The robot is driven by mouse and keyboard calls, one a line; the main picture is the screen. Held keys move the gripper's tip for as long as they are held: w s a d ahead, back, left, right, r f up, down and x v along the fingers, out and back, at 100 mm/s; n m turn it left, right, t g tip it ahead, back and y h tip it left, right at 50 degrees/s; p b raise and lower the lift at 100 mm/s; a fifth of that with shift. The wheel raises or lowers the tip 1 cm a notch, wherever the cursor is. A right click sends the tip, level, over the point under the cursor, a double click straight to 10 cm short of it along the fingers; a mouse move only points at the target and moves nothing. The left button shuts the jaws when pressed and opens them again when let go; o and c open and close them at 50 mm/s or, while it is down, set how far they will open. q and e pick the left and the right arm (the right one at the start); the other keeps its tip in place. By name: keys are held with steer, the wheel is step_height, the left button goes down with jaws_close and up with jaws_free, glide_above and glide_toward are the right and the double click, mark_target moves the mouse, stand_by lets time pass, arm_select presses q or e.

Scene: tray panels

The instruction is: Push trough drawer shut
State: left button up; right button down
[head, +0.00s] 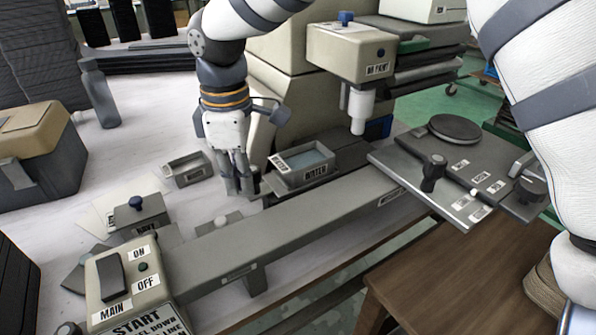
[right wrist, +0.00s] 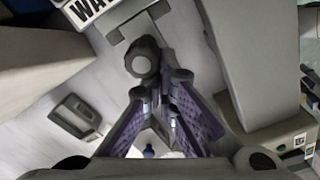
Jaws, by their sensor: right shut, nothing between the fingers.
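The trough drawer (head: 316,180) is a grey open tray with a WATER label and bluish water in it. It stands out to the left from a dark grey housing (head: 345,155) on the machine. Part of its label (right wrist: 88,8) shows at the top of the right wrist view. A grey T-shaped handle with a round knob (right wrist: 142,62) shows beside my fingertips there. My right gripper (head: 239,190) points down just left of the drawer, shut and empty. I cannot tell whether it touches the handle. My left gripper is not in view.
A long grey beam (head: 290,222) runs in front of the drawer. A small open box (head: 187,169) lies left of my right gripper. A switch box (head: 127,279) stands at the front left. A machine head with a white nozzle (head: 360,105) hangs right of the drawer.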

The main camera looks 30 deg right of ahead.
mark_target(275, 165)
steer(key=shift+w+d+p, duration=0.1)
steer(key=shift+d+p, duration=0.3)
steer(key=shift+d, duration=2.75)
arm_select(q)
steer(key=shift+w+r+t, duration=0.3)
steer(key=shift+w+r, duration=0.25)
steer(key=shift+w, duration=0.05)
arm_select(e)
steer(key=shift+d, duration=0.15)
steer(key=shift+w+d, duration=0.1)
steer(key=shift+d, duration=2.15)
steer(key=shift+a, duration=0.65)
step_height(275, 165, up, 7)
